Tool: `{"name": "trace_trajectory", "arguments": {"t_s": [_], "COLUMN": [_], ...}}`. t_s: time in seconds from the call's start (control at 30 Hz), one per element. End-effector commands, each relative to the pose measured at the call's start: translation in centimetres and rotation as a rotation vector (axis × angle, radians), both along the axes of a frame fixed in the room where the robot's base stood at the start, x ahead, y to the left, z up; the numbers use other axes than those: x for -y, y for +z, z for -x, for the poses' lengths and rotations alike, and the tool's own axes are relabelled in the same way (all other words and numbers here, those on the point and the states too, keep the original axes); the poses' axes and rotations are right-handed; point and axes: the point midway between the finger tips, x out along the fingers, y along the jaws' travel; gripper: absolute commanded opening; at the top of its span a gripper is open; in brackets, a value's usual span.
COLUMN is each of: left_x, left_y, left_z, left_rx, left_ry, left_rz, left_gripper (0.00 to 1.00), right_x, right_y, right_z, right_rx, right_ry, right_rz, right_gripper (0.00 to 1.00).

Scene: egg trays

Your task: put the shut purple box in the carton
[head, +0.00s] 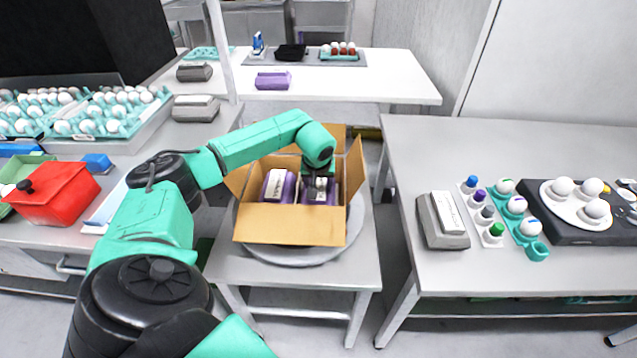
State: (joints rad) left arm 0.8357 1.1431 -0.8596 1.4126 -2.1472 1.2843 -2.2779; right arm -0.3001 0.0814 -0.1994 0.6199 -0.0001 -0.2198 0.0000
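The open cardboard carton (290,226) stands on a round grey plate on the middle table, flaps spread. Inside it, a purple box with a white label (278,187) sits at the left. A second purple box (332,193) is at the right, under my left gripper (320,186). The gripper points down into the carton, with its fingers at the top of this second box. They are too small and dark to tell whether they grip it. Another purple box (273,81) lies on the back table. My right gripper is not in view.
The carton's flaps stand up around my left gripper. A red box (54,194) and trays of white eggs (112,112) are on the left table. A grey box (443,220) and an egg holder (520,220) are on the right table. Gaps separate the tables.

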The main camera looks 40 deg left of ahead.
Motion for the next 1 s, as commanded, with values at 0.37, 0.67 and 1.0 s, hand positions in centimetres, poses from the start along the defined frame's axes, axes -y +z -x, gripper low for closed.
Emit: {"name": "trace_trajectory", "arguments": {"t_s": [0.37,0.67,1.0], "left_x": [0.0,1.1,3.1], "left_y": [-0.1,4.5,12.6], "left_z": [0.0,1.4,4.1], "left_rx": [-0.001,0.005,0.004], "left_ry": [0.0,-0.002,-0.001], "left_rz": [0.0,-0.002,0.0], "left_gripper": [0.97,0.97,0.97], "right_x": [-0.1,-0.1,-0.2], "right_y": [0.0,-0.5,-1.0], "right_z": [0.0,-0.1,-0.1], "right_rx": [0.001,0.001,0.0], "right_ry": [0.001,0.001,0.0], "right_rz": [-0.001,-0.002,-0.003], "right_gripper": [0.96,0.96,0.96]}}
